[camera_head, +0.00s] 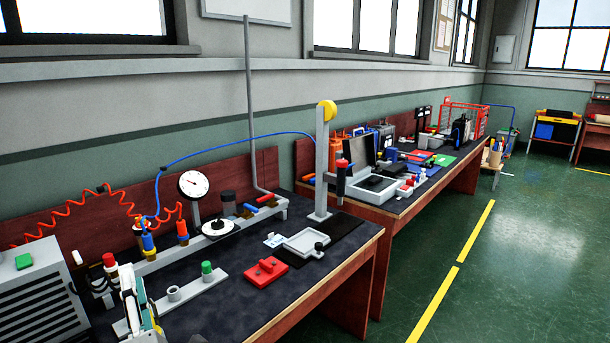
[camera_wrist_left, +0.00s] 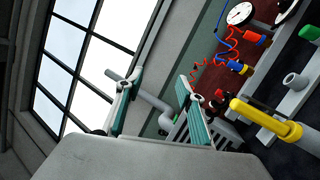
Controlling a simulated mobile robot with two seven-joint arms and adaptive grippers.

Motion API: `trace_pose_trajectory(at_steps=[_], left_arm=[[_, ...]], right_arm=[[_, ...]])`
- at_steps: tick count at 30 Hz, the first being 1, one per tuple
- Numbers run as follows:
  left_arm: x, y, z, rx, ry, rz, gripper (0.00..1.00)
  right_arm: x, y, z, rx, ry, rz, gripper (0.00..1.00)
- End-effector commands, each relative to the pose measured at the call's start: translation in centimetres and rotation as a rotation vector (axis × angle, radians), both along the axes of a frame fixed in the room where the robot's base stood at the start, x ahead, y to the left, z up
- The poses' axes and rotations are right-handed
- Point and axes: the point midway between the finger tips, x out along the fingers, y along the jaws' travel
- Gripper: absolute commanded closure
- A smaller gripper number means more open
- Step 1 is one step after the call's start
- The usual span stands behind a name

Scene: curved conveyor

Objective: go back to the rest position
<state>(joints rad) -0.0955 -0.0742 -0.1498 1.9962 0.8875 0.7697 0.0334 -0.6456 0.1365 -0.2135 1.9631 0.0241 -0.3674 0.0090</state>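My left gripper (camera_head: 140,305) shows at the lower left of the head view, over the near end of the dark-topped workbench (camera_head: 225,310). In the left wrist view its two green-edged fingers (camera_wrist_left: 157,108) stand wide apart with nothing held between them. A grey pipe (camera_wrist_left: 152,100) shows behind the gap. My right gripper is in neither view.
Near the left gripper are a grey louvred box (camera_head: 38,300) and a grey fixture rail with a green-topped peg (camera_head: 207,270). A red block (camera_head: 265,270), a dial gauge (camera_head: 194,185) and a tall grey post (camera_head: 249,100) stand farther along. Green floor (camera_head: 530,260) at right is clear.

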Motion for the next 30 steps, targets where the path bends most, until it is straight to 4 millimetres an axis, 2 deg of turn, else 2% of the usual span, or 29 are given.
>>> trace_pose_trajectory(at_steps=[1, 3, 5, 9, 13, 15, 18, 21, 24, 30], left_arm=[[-0.2, -2.4, -2.2, 0.169, 0.099, -0.041, 0.62], [-0.6, -5.9, -5.4, 0.399, 0.228, -0.105, 0.62], [-1.2, -8.5, -8.6, 0.571, 0.328, -0.158, 0.62], [-3.8, -12.9, -16.7, 0.92, 0.544, -0.279, 0.62], [-7.6, -15.0, -24.6, 1.201, 0.728, -0.39, 0.62], [-10.1, -15.5, -28.5, 1.342, 0.819, -0.449, 0.62], [-13.7, -15.4, -33.4, 1.517, 0.933, -0.524, 0.62], [-16.8, -14.9, -36.8, 1.651, 1.02, -0.582, 0.62], [-18.9, -14.3, -38.9, 1.738, 1.075, -0.619, 0.62], [-20.2, -13.8, -40.1, 1.792, 1.108, -0.642, 0.62]], right_arm=[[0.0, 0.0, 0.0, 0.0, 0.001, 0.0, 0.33], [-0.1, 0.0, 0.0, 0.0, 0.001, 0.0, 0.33], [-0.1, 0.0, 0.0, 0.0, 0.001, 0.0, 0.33], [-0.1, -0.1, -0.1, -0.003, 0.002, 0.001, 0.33], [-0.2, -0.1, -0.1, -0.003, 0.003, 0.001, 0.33], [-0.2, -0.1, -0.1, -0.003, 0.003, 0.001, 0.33], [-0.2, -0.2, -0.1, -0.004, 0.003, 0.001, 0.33], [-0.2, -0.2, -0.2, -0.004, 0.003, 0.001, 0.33], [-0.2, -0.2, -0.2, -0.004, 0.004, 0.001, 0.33], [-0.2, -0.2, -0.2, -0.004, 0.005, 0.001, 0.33]])
